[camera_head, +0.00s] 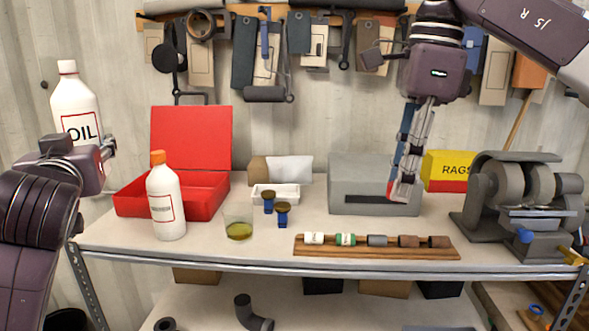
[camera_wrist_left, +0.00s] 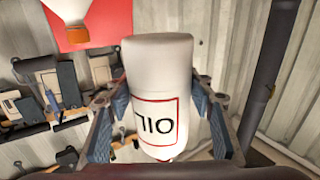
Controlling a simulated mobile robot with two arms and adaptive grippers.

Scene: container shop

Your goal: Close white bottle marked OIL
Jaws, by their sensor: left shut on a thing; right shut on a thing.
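The white bottle marked OIL (camera_head: 75,105) is upright at the far left, held above and beside the left end of the workbench. Its narrow white top points up; I cannot tell whether that is a cap or a bare neck. My left gripper (camera_head: 105,150) is shut around its lower body. In the left wrist view the bottle (camera_wrist_left: 158,85) sits between both fingers, label upside down. My right gripper (camera_head: 401,192) points down over the grey box at the right. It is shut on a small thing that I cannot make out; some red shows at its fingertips.
On the workbench (camera_head: 345,266) stand a white bottle with an orange cap (camera_head: 165,205), an open red case (camera_head: 200,140), a glass with greenish liquid (camera_head: 239,225), a grey box (camera_head: 345,190), a wooden rack (camera_head: 375,250) and a grinder (camera_head: 525,190). Tools hang behind.

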